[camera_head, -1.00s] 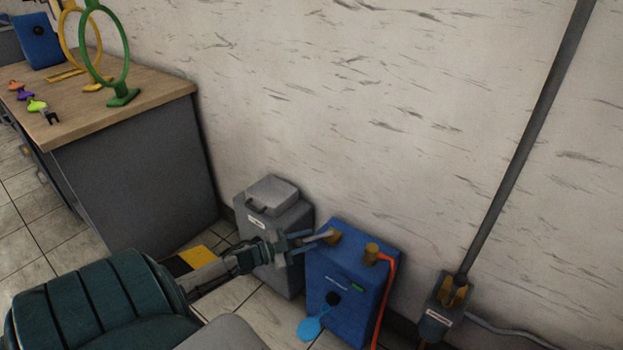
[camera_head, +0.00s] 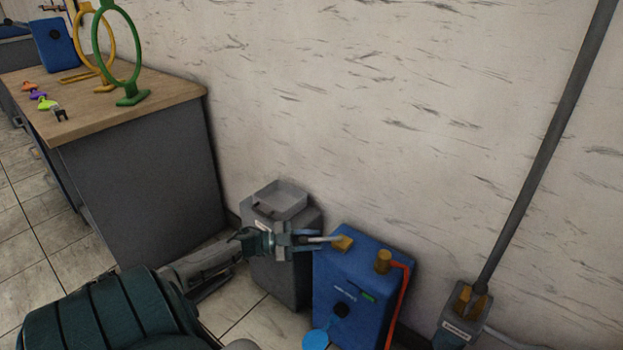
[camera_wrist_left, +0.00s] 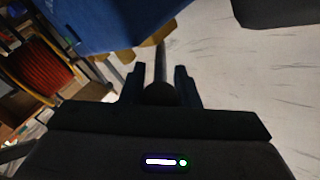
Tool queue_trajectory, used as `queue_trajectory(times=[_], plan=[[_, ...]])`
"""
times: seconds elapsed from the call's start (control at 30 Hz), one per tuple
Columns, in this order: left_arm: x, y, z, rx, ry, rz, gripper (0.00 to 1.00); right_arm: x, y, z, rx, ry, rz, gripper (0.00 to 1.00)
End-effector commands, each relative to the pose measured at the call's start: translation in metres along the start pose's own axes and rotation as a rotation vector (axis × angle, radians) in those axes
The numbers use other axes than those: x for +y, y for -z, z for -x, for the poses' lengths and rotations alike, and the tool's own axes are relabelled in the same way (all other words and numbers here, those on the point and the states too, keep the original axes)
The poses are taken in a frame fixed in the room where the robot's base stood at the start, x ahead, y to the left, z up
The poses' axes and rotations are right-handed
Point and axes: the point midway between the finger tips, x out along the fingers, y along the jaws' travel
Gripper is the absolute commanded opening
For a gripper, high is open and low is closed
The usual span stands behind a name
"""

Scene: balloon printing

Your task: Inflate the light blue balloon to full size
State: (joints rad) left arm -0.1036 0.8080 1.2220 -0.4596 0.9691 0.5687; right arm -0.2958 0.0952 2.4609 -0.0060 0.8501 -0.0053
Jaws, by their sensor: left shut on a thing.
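The light blue balloon (camera_head: 315,340) hangs at the front of the blue machine (camera_head: 340,277), below a black round nozzle (camera_head: 341,310). It looks small, and its lower edge is near the picture's bottom. A thin metal lever (camera_head: 326,239) sticks out from a brass-coloured fitting (camera_head: 343,243) on top of the machine. My left gripper (camera_head: 310,240) is shut on this lever at the machine's left side. In the left wrist view the lever (camera_wrist_left: 160,62) stands between the two dark fingers. My right gripper is not in view.
A grey bin (camera_head: 277,265) stands close behind my left gripper. A second brass knob (camera_head: 383,262) and a red hose (camera_head: 401,300) are on the machine's right. A wooden-topped bench (camera_head: 165,92) with rings (camera_head: 133,95) and small balloons stands left. A grey pole (camera_head: 545,140) rises at right.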

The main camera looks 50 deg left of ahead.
Motion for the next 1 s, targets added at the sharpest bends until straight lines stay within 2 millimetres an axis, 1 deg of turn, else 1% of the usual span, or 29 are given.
queue_trajectory(times=[0.03, 0.4, 0.7, 1.0], plan=[[0.0004, -0.0039, 0.0005, 0.004, -0.01, -0.001, 0.0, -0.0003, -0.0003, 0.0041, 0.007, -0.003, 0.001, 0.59], [-0.0045, -0.0054, 0.0006, 0.036, -0.057, 0.0, 0.0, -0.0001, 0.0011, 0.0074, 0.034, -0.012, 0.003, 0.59], [-0.0061, -0.0049, 0.0005, 0.043, -0.068, 0.0, 0.0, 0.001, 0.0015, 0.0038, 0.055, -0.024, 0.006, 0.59], [-0.0063, -0.0047, 0.0005, 0.043, -0.068, 0.001, 0.0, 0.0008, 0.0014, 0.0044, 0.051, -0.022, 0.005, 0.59]])
